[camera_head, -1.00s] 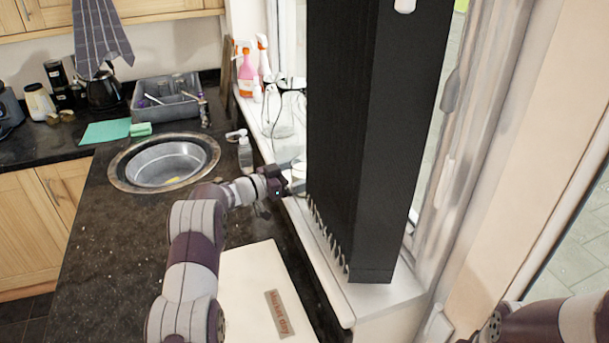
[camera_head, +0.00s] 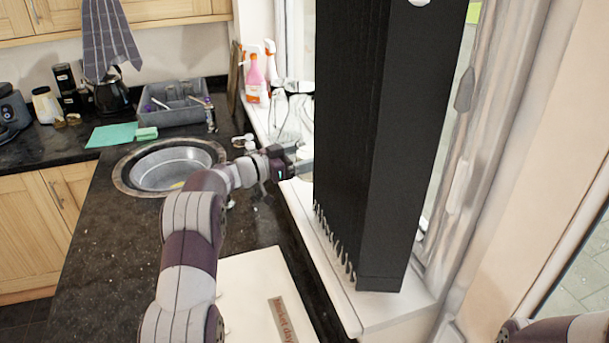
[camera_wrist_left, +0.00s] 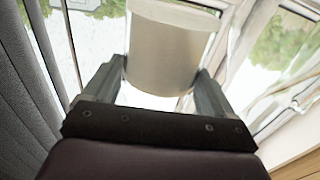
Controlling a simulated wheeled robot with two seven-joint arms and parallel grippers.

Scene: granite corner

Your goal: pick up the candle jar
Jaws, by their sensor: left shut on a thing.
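The candle jar (camera_wrist_left: 170,48) is a pale, plain cylinder in the left wrist view, slightly tilted in the picture, with its top edge near the frame top. My left gripper (camera_wrist_left: 163,80) has one finger on each side of it and is shut on it. In the head view, my left gripper (camera_head: 304,158) is at the window sill, just left of the tall black slatted panel. I cannot make out the jar clearly there; the panel seems to hide it. My right gripper is out of view; only part of my right arm shows at the lower right.
The tall black panel (camera_head: 365,150) stands on the white sill (camera_head: 385,308) close to my left gripper. Spray bottles (camera_head: 254,78) and clear glassware stand farther back on the sill. A round sink (camera_head: 168,168) and dark counter lie left. A pale board (camera_head: 245,295) lies in front.

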